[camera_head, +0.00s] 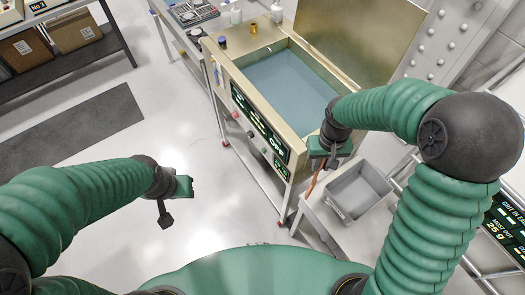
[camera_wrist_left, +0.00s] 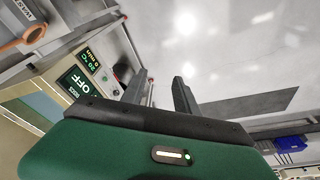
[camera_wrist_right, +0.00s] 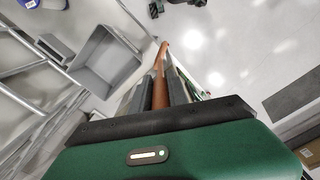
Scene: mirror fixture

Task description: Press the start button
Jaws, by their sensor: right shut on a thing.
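A tank machine (camera_head: 232,68) with an open lid and grey-blue liquid stands at the upper middle of the head view. Its dark front panel (camera_head: 258,125) reads OFF. The left wrist view shows the panel (camera_wrist_left: 75,88) with small buttons (camera_wrist_left: 104,77) beside the displays; I cannot read which one is start. My left gripper (camera_head: 178,203) is open and empty, left of the machine and apart from it; its spread fingers show in the left wrist view (camera_wrist_left: 158,90). My right gripper (camera_head: 326,164) is shut on an orange-brown rod (camera_wrist_right: 161,80) near the machine's right front corner.
A grey bin (camera_head: 358,190) sits on a bench right of the machine, close to my right gripper. A shelf with cardboard boxes (camera_head: 75,32) is at upper left. Bottles (camera_head: 276,12) stand behind the machine. The floor (camera_head: 185,120) left of the machine is clear.

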